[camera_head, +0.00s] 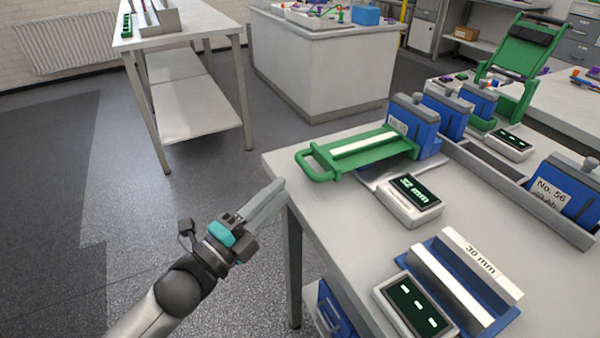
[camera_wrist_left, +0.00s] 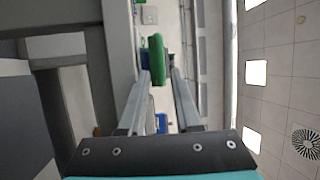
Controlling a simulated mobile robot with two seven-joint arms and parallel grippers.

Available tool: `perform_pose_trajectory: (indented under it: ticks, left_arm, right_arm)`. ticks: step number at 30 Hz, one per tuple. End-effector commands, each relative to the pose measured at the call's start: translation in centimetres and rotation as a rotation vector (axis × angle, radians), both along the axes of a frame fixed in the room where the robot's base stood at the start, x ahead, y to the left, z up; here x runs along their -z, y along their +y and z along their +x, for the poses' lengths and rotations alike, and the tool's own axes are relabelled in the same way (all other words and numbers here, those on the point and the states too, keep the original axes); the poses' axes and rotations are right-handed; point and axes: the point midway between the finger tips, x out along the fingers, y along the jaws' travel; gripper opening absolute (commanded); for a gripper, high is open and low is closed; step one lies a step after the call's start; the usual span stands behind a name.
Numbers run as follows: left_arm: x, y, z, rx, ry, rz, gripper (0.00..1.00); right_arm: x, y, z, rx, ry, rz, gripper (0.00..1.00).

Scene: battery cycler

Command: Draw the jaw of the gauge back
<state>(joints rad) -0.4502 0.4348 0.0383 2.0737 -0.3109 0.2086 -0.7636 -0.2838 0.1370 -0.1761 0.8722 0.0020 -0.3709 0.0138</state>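The gauge has a green sliding jaw (camera_head: 365,152) with a pale strip along it and a green loop handle (camera_head: 312,168) at the table's left edge. The jaw's far end is beside a blue battery cell (camera_head: 413,125). A display (camera_head: 416,195) in front reads 32 mm. My left gripper (camera_head: 277,188) is short of the handle, lower and to its left. In the left wrist view the fingers (camera_wrist_left: 161,75) are open, with the green handle (camera_wrist_left: 158,55) showing in line with the gap between the tips. My right gripper is not in view.
A grey block marked 30 mm (camera_head: 482,265) stands on a blue base near a display with dashes (camera_head: 415,305). More blue cells (camera_head: 560,190) stand in a grey tray at right. A green lever frame (camera_head: 515,60) is behind. Open floor lies left of the table.

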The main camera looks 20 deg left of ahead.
Motion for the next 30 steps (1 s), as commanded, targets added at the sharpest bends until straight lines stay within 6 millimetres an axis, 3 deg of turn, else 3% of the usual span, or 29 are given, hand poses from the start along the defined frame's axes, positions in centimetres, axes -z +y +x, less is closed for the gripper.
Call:
perform_pose_trajectory:
  ticks: [6, 15, 28, 30]
  left_arm:
    - [-0.6, -1.0, 3.0, 0.001, -0.003, -0.001, 0.32]
    - [-1.1, -1.9, 5.9, 0.0, -0.001, 0.0, 0.32]
    - [-1.2, -2.1, 6.5, 0.0, 0.001, -0.001, 0.32]
    - [-1.2, -2.1, 6.4, 0.0, 0.001, -0.001, 0.27]
  right_arm:
    - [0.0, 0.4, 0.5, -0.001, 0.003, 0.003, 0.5]
    - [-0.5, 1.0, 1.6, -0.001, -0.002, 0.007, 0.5]
    - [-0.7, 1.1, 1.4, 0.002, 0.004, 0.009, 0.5]
    - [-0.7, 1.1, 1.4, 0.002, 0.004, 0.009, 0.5]
